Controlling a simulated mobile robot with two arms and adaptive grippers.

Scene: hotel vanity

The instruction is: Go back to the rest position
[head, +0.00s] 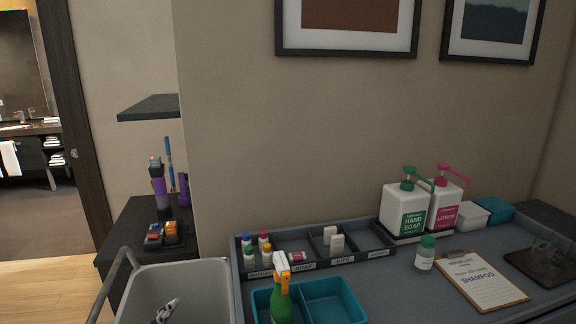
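Neither of my grippers shows in the head view, and no arm of mine can be made out. The vanity counter (385,290) fills the lower right of the view. On it stands a dark divided organizer (375,254) holding small bottles and boxes. A teal two-part tray (345,313) sits in front of it, with a green spray bottle (283,308) standing at its left part. Hand soap (404,212) and lotion (445,204) pump bottles stand at the back. A small bottle with a green cap (425,255) stands left of a clipboard (480,281) reading SHAMPOO.
A grey bin (180,277) with a metal handle stands left of the counter, holding a small silvery object (166,311). A dark side cabinet (135,220) carries purple items. A dark shelf (150,107) juts from the wall above. A dark tray (528,268) lies at right.

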